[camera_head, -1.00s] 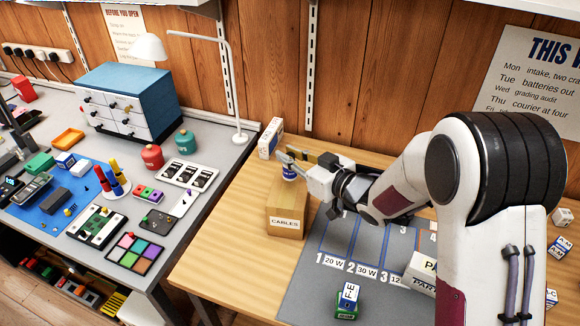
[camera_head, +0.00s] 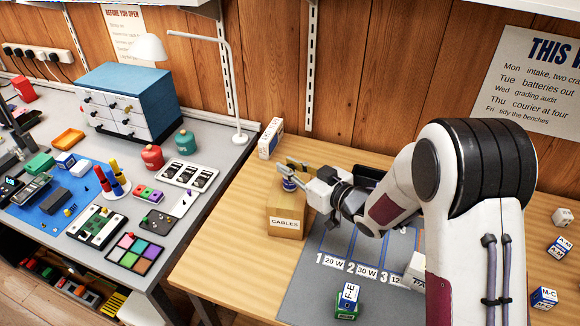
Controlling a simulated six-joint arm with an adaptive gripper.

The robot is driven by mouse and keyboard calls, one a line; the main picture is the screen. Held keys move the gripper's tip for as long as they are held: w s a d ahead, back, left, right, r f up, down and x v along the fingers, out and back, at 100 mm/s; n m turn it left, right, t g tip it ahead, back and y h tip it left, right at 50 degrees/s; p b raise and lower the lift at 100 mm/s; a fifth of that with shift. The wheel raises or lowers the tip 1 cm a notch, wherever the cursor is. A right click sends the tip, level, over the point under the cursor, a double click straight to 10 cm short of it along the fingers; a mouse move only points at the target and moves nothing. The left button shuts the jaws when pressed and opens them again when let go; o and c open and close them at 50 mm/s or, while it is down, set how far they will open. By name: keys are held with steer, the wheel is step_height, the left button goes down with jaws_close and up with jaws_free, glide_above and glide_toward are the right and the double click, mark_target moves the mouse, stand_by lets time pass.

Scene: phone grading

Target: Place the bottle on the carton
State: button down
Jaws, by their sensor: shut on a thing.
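The carton (camera_head: 286,222) is a brown cardboard box labelled CABLES, standing on the wooden bench left of the grey mat. The bottle (camera_head: 289,184) is small, with a blue and white body, and shows just above the carton's top. My gripper (camera_head: 288,174) is shut on the bottle's upper part, reaching in from the right. The bottle looks upright. Whether its base touches the carton's top is too small to tell. The fingers hide the bottle's top.
A white and blue box (camera_head: 271,138) stands behind the carton near the wall. A grey mat (camera_head: 310,270) with numbered lanes lies to the right, with a green-and-white block stack (camera_head: 347,300) on it. The left bench (camera_head: 215,150) holds a lamp, drawers and small items.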

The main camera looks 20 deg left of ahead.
steer(key=shift+f, duration=0.1)
steer(key=c, duration=2)
jaws_free()
steer(key=shift+d, duration=0.1)
steer(key=shift+s+d+r, duration=0.15)
steer(key=shift+d+r, duration=0.05)
steer(key=shift+d, duration=0.1)
steer(key=v, duration=1.1)
steer(key=shift+s, duration=0.1)
steer(key=shift+d+r, duration=0.1)
